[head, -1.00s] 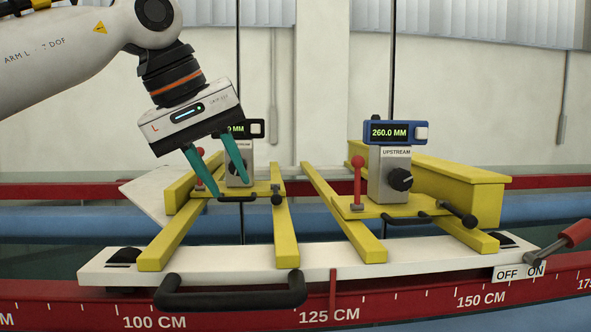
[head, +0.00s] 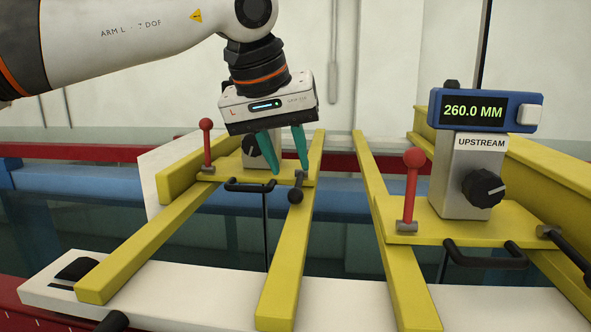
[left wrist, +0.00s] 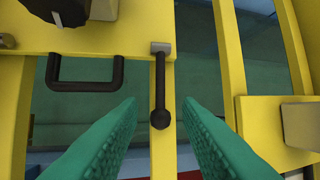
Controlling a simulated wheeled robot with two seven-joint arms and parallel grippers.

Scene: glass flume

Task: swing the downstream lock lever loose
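The downstream carriage (head: 229,166) is a yellow plate at the left of the head view; my left gripper hides its display. At its right edge is a short black lever (head: 296,192) with a ball knob and grey pivot block. In the left wrist view this lever (left wrist: 160,90) points down the picture from its pivot. A red-knobbed lever (head: 207,140) stands upright at the plate's left edge. My left gripper (head: 288,173) is open, its green fingers above the plate's right part. In the left wrist view the fingers (left wrist: 158,104) lie either side of the black lever, apart from it.
The upstream carriage (head: 465,226) stands to the right, with its 260.0 MM display (head: 487,109) and own red lever (head: 412,180). A black loop handle (head: 250,186) is on the downstream plate's front edge, left of the black lever. Yellow rails (head: 290,240) run lengthwise.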

